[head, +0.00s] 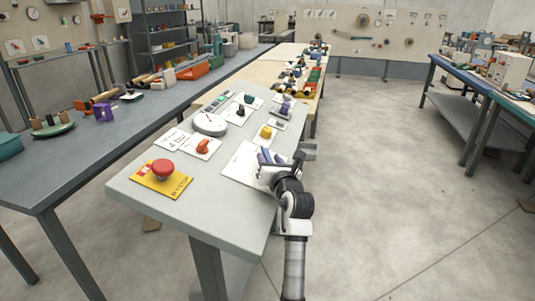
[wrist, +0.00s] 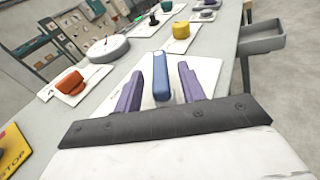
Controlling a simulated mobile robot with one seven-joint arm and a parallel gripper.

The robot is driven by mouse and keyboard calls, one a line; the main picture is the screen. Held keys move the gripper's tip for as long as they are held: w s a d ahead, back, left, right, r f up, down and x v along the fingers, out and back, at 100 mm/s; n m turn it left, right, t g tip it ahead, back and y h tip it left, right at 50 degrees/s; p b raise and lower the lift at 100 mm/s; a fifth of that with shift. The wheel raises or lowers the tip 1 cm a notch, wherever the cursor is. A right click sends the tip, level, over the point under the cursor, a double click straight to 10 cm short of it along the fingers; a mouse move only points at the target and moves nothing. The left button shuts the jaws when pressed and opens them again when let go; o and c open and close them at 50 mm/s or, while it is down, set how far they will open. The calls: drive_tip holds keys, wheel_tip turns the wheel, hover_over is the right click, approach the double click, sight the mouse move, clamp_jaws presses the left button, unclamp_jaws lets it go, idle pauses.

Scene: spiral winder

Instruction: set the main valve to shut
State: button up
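A blue lever handle (wrist: 161,77) stands up from a white plate (wrist: 207,70) on the bench panel. The white plate also shows in the head view (head: 238,163). I take the lever to be the main valve, but no label naming it is readable. My gripper (wrist: 160,82) is open, with its two purple fingers on either side of the blue handle and visible gaps to it. In the head view my gripper (head: 268,157) is over the plate at the bench's right edge. The lever's base is hidden behind my gripper there.
Nearby on the bench (head: 140,198) are a red stop button (head: 162,168) on a yellow plate, an orange knob (head: 203,146), a round white gauge (head: 210,123) and a yellow knob (head: 266,132). The floor to the right is clear.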

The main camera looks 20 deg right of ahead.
drive_tip(key=shift+w+d, duration=0.1)
drive_tip(key=shift+w, duration=1.25)
drive_tip(key=shift+c, duration=0.3)
clamp_jaws()
